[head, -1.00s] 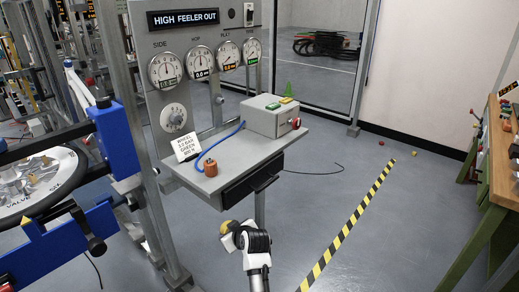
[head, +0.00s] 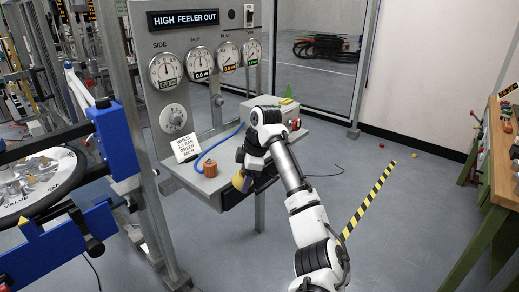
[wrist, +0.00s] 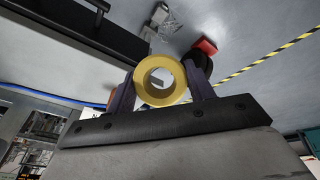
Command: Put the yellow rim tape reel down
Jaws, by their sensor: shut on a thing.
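The yellow rim tape reel (wrist: 160,81) is a short ring with an open centre. My gripper (wrist: 160,88) is shut on it, with one dark finger on each side of the ring in the wrist view. In the head view the reel (head: 239,181) shows just below my gripper (head: 242,170), at the front edge of the grey shelf (head: 207,184). My gripper and arm hide the right part of the shelf. I cannot tell how high the reel is relative to the shelf top.
On the shelf stand a copper-coloured cylinder (head: 210,168), a white printed card (head: 185,147) and a blue hose (head: 198,163). A grey box (head: 262,108) stands at the back right, partly hidden. Gauges (head: 167,71) line the panel behind. A wooden bench (head: 500,150) is far right.

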